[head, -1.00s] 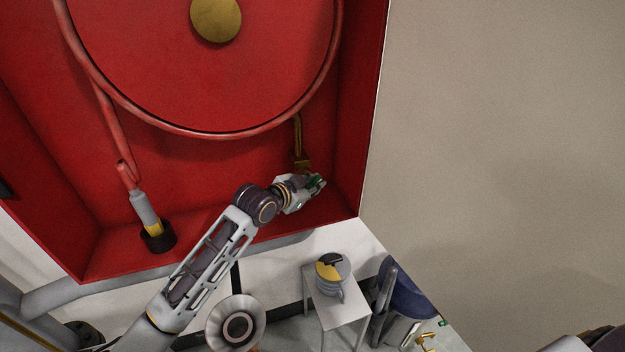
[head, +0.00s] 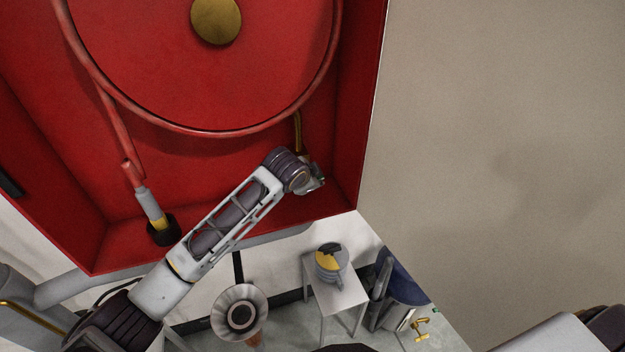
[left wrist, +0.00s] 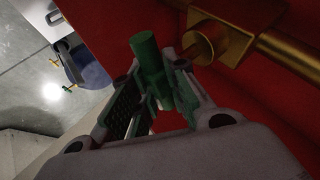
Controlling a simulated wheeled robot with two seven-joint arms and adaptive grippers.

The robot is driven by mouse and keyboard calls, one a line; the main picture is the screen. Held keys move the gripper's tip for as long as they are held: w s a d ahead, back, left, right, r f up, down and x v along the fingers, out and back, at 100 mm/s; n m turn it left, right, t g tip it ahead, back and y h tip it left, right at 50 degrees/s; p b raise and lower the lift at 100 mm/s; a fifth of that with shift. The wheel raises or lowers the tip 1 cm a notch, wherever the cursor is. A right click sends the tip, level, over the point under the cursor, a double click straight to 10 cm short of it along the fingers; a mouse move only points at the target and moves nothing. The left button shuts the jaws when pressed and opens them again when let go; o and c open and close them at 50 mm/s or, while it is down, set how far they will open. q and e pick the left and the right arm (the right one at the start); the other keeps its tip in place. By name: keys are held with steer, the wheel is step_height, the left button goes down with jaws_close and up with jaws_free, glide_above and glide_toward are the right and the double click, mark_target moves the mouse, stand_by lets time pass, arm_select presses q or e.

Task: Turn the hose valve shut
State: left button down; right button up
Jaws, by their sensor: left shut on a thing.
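The hose valve has a brass body (left wrist: 222,38) with a brass pipe, seen close up in the left wrist view. In the head view its brass pipe (head: 298,130) comes down below the reel, at the lower right of the red cabinet. The valve's green handle (left wrist: 147,56) sticks up between the fingers of my left gripper (left wrist: 156,85). The gripper is shut on this handle, beside the brass body. In the head view my left gripper (head: 316,180) is small and partly hidden by my wrist, with only a speck of green showing. My right gripper is out of view.
The red cabinet (head: 345,120) holds a large red hose reel (head: 265,75). A hose nozzle (head: 150,207) sits in a black holder at the left. A bare beige wall (head: 500,120) fills the right.

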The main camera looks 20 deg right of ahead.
arm_select(q)
steer(key=shift+m+y, duration=0.4)
steer(key=shift+y, duration=1)
steer(key=shift+f, duration=0.1)
steer(key=c, duration=1.4)
jaws_free()
